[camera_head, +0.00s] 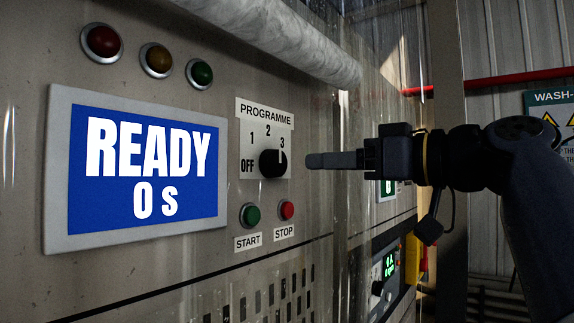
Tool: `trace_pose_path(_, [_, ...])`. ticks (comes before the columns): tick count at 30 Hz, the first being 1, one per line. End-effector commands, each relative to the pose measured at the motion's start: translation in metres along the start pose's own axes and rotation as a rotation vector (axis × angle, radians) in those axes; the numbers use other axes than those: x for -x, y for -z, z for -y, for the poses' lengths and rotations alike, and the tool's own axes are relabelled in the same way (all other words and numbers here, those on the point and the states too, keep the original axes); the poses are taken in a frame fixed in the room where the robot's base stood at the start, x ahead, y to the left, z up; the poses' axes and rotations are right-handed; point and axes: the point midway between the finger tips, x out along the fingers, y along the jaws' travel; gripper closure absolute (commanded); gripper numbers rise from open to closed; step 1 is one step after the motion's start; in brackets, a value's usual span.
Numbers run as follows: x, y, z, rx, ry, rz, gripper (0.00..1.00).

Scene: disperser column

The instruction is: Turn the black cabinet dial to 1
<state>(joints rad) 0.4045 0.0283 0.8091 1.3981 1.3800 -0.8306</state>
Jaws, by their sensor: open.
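The black dial (270,164) sits on the cabinet front, below a white PROGRAMME label (264,114) marked OFF, 1, 2 and 3. The dial's white pointer line is at its upper right, toward 3. My gripper (310,161) comes in from the right, level with the dial. Its fingertips point left at the dial, with a small gap between them and it in the picture. I see the fingers edge-on, one hiding the other. Nothing shows held in them.
Below the dial are a green START button (250,215) and a red STOP button (287,210). A display (138,168) reading READY 0 s is left. Three lamps (157,60) are above it. A thick pale pipe (270,38) crosses above. A second panel (386,275) is lower right.

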Motion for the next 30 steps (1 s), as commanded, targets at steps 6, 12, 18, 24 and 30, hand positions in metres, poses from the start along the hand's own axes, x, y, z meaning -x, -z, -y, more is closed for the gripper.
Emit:
trace_pose_path(6, [-0.031, 0.002, 0.001, -0.004, 0.006, 0.001, 0.38])
trace_pose_path(12, [-0.06, 0.002, 0.001, -0.002, 0.004, 0.001, 0.38])
trace_pose_path(18, [-0.084, 0.001, 0.0, -0.003, 0.002, 0.003, 0.38])
trace_pose_path(24, [-0.094, 0.0, 0.001, -0.002, 0.0, 0.001, 0.38])
trace_pose_path(30, [-0.095, -0.001, 0.0, -0.001, -0.002, 0.001, 0.38])
